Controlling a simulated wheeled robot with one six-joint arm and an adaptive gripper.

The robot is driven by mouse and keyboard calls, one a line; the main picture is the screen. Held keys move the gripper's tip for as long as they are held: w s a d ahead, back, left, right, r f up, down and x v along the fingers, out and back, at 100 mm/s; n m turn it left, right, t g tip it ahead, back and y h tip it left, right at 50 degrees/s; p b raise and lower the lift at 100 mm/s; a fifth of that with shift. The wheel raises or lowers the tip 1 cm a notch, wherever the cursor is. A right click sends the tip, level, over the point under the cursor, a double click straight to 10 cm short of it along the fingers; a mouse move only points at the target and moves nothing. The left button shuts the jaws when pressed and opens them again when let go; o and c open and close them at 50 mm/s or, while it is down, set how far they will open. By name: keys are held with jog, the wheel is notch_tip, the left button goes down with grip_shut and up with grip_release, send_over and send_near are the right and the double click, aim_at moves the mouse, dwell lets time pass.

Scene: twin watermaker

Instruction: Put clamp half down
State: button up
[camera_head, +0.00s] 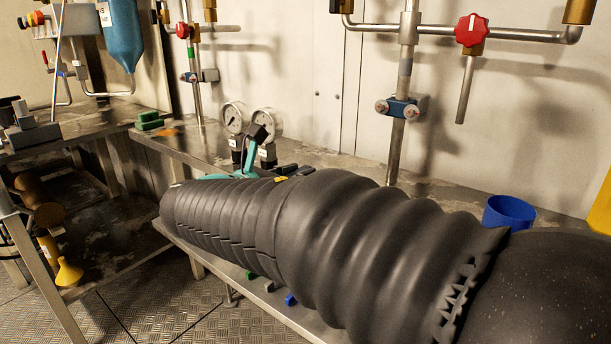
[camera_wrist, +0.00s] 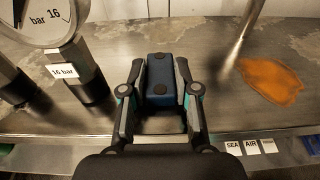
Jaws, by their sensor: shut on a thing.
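I cannot make out the clamp half there.
Two pressure gauges (camera_head: 235,118) stand on the bench; one (camera_wrist: 88,65) is close left of my gripper. A pipe (camera_wrist: 245,30) stands to the right, beyond the orange stain (camera_wrist: 270,80). A green block (camera_head: 150,120) lies at the bench's left end. A blue cup (camera_head: 508,213) stands at right.

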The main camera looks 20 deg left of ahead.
jog(key=shift+f, duration=0.1)
jog(key=o, duration=0.9)
jog(key=shift+o, duration=0.2)
jog(key=shift+s+a+r, duration=0.15)
jog(key=shift+s+r, duration=0.1)
jog(key=v, duration=1.1)
jog(key=shift+s+p, duration=0.2)
jog(key=shift+p, duration=0.1)
